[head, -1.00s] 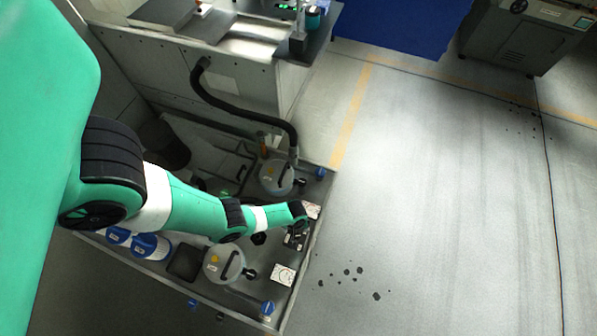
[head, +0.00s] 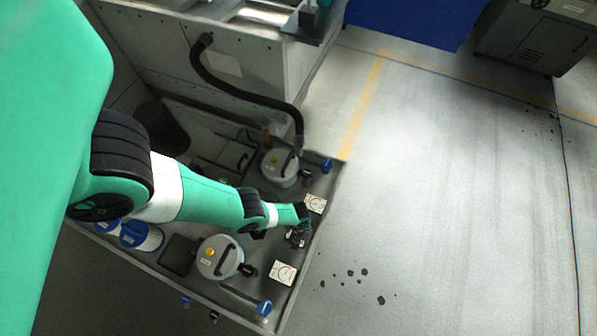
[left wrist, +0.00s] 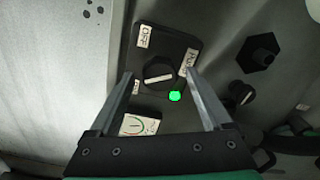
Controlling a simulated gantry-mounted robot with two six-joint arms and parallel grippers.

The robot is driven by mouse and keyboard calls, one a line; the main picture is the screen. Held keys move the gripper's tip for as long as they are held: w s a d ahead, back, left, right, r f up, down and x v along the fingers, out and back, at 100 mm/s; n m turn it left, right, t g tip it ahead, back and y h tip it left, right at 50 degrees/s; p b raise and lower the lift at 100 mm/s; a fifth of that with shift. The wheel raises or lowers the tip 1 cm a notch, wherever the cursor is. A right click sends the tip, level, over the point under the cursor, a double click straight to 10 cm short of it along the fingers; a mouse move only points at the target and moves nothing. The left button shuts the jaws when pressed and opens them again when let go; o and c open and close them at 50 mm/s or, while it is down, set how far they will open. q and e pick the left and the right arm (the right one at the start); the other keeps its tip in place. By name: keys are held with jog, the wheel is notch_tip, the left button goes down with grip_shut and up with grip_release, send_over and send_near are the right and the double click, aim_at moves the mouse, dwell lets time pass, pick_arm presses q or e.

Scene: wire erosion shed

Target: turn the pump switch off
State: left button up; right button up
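The pump switch (left wrist: 157,70) is a black rotary knob with a pale mark, on a dark plate in the left wrist view. An OFF label (left wrist: 143,37) is at its upper left, and a second label, apparently PUMP (left wrist: 188,63), is at its right. A green lamp (left wrist: 174,96) is lit beside the knob. My left gripper (left wrist: 159,76) is open, with one finger on each side of the knob; whether they touch it I cannot tell. In the head view my left gripper (head: 298,236) is over the tank unit's right edge, hiding the switch. My right gripper is not in view.
A white gauge (head: 283,272) and another gauge (head: 316,203) flank the gripper. Two lidded canisters, one lower (head: 219,258) and one upper (head: 280,168), stand nearby. A black hex knob (left wrist: 258,52) sits right of the switch. The floor (head: 440,200) to the right is open.

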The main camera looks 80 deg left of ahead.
pick_arm(q)
grip_shut()
jog(key=shift+m, duration=0.4)
jog(key=m, duration=0.5)
jog(key=shift+b, duration=0.4)
jog(key=m, duration=0.6)
dwell(0.4)
jog(key=shift+o, duration=0.5)
grip_release()
